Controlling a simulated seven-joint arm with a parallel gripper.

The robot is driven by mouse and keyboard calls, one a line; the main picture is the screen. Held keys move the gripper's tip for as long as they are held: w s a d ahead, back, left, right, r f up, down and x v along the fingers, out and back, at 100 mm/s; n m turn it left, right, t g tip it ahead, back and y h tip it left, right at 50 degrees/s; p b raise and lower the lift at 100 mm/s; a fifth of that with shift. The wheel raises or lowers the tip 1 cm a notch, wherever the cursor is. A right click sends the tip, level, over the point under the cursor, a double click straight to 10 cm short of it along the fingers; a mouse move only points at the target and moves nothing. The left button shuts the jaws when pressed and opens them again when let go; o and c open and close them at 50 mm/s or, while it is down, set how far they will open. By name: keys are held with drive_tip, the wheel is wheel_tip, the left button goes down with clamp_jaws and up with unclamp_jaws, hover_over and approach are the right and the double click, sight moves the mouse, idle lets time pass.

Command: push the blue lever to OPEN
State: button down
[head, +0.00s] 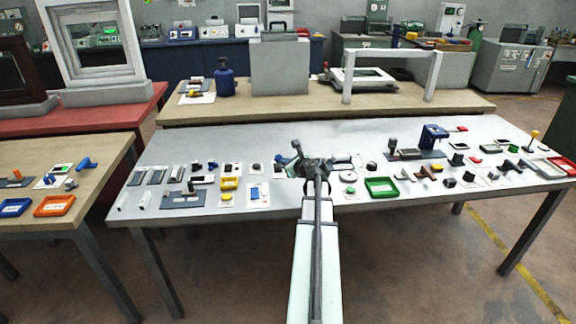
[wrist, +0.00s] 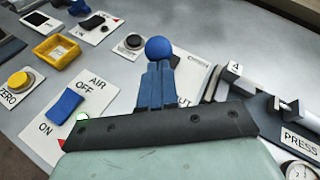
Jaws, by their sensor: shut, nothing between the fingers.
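In the wrist view, the blue lever's round ball knob (wrist: 158,48) stands just past the tips of my gripper (wrist: 157,68). My gripper's two fingers are shut together with nothing between them. They hide the lever's shaft below the knob, and I cannot tell whether they touch it. A white label plate (wrist: 190,75) lies under the lever. Its letters "UT" show at the right of the fingers; small print farther up is too blurred to read. In the head view my gripper (head: 313,168) is low over the grey table and hides the lever.
Left of the lever are a blue AIR rocker switch (wrist: 65,106), a yellow ZERO button (wrist: 18,80), a yellow tray (wrist: 56,51) and a black round button (wrist: 133,41). At right are a grey bar fixture (wrist: 245,88) and a PRESS label (wrist: 300,143). The table's back strip (head: 250,137) is clear.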

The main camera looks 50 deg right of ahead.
drive_tip(key=shift+d+r, duration=0.1)
drive_tip(key=shift+w+d+r+g, duration=0.1)
drive_tip(key=shift+w+r+g, duration=0.1)
drive_tip(key=shift+g, duration=0.1)
drive_tip(key=w+d+r+m+g+y, duration=0.1)
drive_tip(key=w+d+r+g+y, duration=0.2)
drive_tip(key=w+d, duration=0.6)
drive_tip(key=shift+m+g+y, duration=0.4)
drive_tip(key=shift+g+y, duration=0.1)
drive_tip(key=shift+g, duration=0.4)
idle(0.3)
drive_tip(key=shift+r, duration=0.1)
idle(0.7)
